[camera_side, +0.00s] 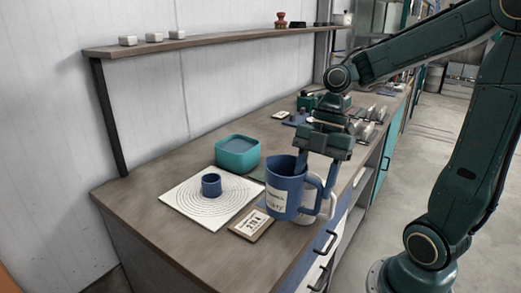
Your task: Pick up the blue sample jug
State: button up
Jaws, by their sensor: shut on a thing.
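The blue sample jug (284,187) has a white label with dark lettering on its side and a handle at its right. It is upright near the front edge of the bench. My gripper (319,175) comes down from above at the jug's right side, with its fingers at the handle. It is shut on the jug. One finger is partly behind the jug's body, so the exact contact is hidden. I cannot tell whether the jug's base touches the bench.
A white cup-like object (326,206) is partly hidden behind the jug. A small blue cup (211,185) stands on a white sheet with rings (180,198). A teal tub (237,153) stands behind, and a framed number card (251,224) lies in front. A wall shelf (215,39) runs above.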

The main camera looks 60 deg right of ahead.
notch_tip(320, 180, up, 9)
dwell(1.0)
jog(key=shift+r, duration=0.1)
dwell(0.5)
